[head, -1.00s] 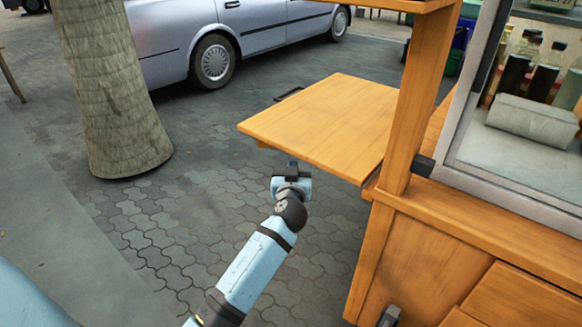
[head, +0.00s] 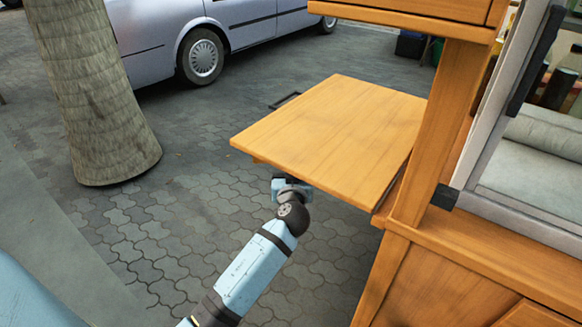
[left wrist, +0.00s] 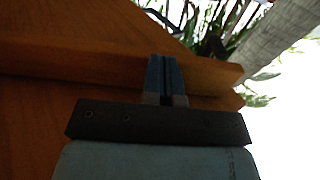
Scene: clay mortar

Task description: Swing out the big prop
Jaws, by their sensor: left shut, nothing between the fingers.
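A wooden flap (head: 330,135) sticks out roughly level from the side of the wooden cart (head: 440,130). My left gripper (head: 278,183) is just under the flap's near edge, its fingertips partly hidden by the flap in the head view. In the left wrist view the fingers (left wrist: 167,75) are shut with nothing between them, in front of a wooden bar (left wrist: 210,72) on the flap's underside (left wrist: 60,35). This bar may be the big prop. I cannot tell whether the fingers touch it. My right gripper is not in view.
A tree trunk (head: 90,90) stands at the left and a silver car (head: 220,35) is parked behind. A dark handle (head: 285,100) shows at the flap's far edge. The paving (head: 190,200) left of the flap is clear.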

